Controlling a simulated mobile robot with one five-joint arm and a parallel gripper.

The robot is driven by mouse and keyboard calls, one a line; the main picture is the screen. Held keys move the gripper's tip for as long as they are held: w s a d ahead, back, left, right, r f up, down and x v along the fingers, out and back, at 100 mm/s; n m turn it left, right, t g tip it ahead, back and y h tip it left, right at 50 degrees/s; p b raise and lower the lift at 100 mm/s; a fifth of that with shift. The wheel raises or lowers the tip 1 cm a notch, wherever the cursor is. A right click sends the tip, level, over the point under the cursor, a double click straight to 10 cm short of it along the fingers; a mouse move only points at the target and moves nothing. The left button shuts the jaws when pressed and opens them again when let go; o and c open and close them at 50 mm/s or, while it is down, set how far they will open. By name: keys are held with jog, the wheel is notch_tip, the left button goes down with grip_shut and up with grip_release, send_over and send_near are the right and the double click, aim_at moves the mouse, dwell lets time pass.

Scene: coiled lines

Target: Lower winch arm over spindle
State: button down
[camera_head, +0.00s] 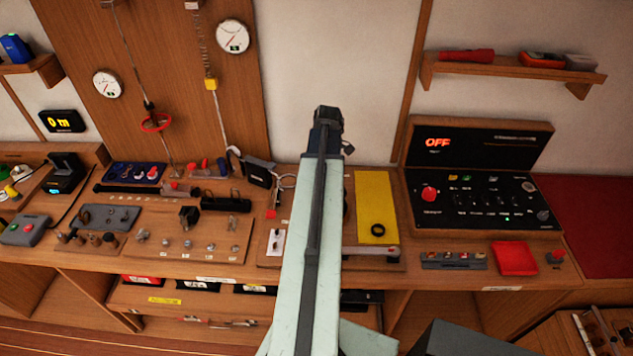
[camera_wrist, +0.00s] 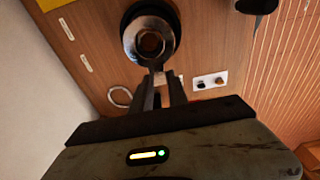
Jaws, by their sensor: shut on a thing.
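My gripper (camera_wrist: 160,76) shows in the wrist view, its two dark fingers closed on a narrow metal piece, apparently the winch arm (camera_wrist: 158,77). The piece is mostly hidden by the fingers and runs up to a round metal part with a black rim (camera_wrist: 136,37). The hollow centre of that round part lies just beyond the fingertips. I cannot tell whether the spindle is inside or under it. In the head view my own pale arm covers the gripper and this spot on the bench.
A yellow panel (camera_head: 374,190) with a black ring (camera_head: 377,230) lies right of my arm. A white plate with knobs (camera_wrist: 209,81) is beside the work spot. A control console (camera_head: 480,201) reads OFF. Boards with knobs and blocks (camera_head: 190,262) crowd the bench to the left.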

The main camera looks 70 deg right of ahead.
jog(key=shift+f+b, duration=2)
jog(key=shift+f, duration=0.1)
jog(key=c, duration=0.9)
grip_release()
notch_tip(320, 180, up, 5)
jog(key=p, duration=0.5)
jog(key=shift+w, duration=0.15)
jog(key=shift+r, duration=0.15)
jog(key=r+p, duration=0.5)
jog(key=s+r+p, duration=0.1)
jog(key=r+p, duration=0.2)
jog(key=shift+d, duration=0.2)
jog(key=shift+f, duration=0.2)
